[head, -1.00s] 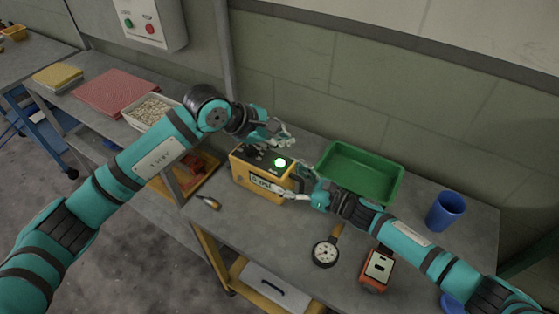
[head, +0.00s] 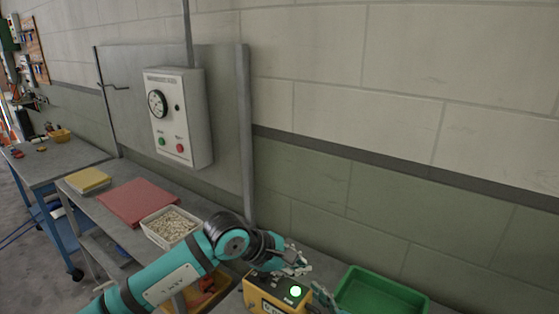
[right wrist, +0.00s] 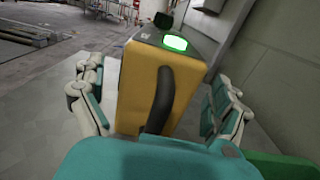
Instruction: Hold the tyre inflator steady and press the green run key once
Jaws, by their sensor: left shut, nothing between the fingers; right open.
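The yellow tyre inflator (head: 262,299) shows at the bottom edge of the head view, its lower part cut off. Its green run key (head: 296,291) glows on the dark top. My left gripper (head: 298,268) is shut and empty, just above and behind the key in the picture; I cannot tell whether it touches anything. In the right wrist view the inflator (right wrist: 187,85) stands between the spread fingers of my right gripper (right wrist: 155,100), with its black handle facing the camera and the lit key (right wrist: 176,43) above. The right gripper is open; contact with the sides is unclear.
A green tray (head: 380,292) stands right of the inflator. A white bin of pale pieces (head: 171,226), a red stack (head: 138,201) and a yellow stack (head: 88,181) lie on the left bench. A grey control box (head: 181,118) with a dial hangs on the wall.

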